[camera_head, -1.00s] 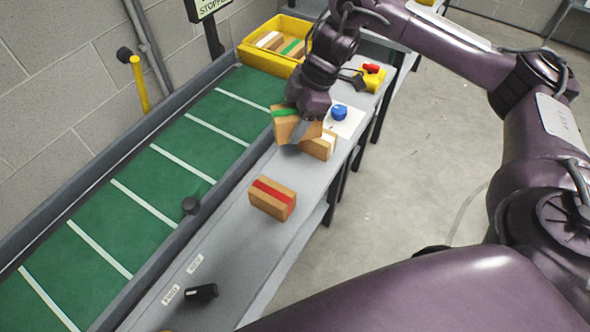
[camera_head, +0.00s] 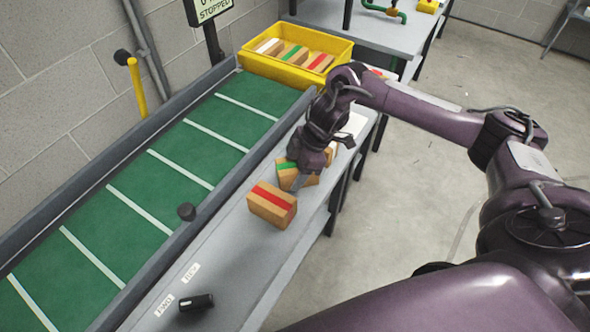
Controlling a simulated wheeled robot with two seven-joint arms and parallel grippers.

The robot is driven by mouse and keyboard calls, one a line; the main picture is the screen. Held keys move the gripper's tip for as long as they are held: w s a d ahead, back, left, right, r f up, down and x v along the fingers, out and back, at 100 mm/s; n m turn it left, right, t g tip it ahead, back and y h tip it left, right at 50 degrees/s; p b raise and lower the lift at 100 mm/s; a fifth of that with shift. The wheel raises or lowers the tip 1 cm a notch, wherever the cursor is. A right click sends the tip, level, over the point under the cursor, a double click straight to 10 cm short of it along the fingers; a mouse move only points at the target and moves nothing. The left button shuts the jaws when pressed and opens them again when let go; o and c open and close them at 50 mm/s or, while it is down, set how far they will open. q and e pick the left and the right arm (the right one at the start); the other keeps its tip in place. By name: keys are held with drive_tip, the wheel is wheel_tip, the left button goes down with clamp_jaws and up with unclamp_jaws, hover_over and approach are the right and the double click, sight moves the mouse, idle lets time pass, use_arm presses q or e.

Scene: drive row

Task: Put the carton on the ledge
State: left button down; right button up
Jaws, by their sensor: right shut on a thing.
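My right gripper (camera_head: 301,182) is shut on a carton with a green stripe (camera_head: 287,174). It holds the carton low at the grey ledge (camera_head: 228,250) beside the conveyor; I cannot tell whether the carton touches the ledge. A carton with a red stripe (camera_head: 271,206) stands on the ledge just in front of it, close to the gripper. A third carton (camera_head: 329,157) is mostly hidden behind my gripper. My left gripper is not in view.
A stopped green conveyor (camera_head: 150,202) with white lines runs along the left. A yellow bin (camera_head: 268,69) with several striped cartons stands at the back. A black object (camera_head: 196,303) lies on the near ledge; the ledge between it and the red-striped carton is clear.

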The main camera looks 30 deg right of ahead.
drive_tip(key=o, duration=1.1)
drive_tip(key=shift+f, duration=0.1)
drive_tip(key=v, duration=1.1)
drive_tip(key=shift+r+p, duration=0.25)
drive_tip(key=shift+p, duration=0.1)
drive_tip(key=shift+s+d+r, duration=0.15)
drive_tip(key=shift+d+r, duration=0.1)
drive_tip(key=shift+r, duration=0.15)
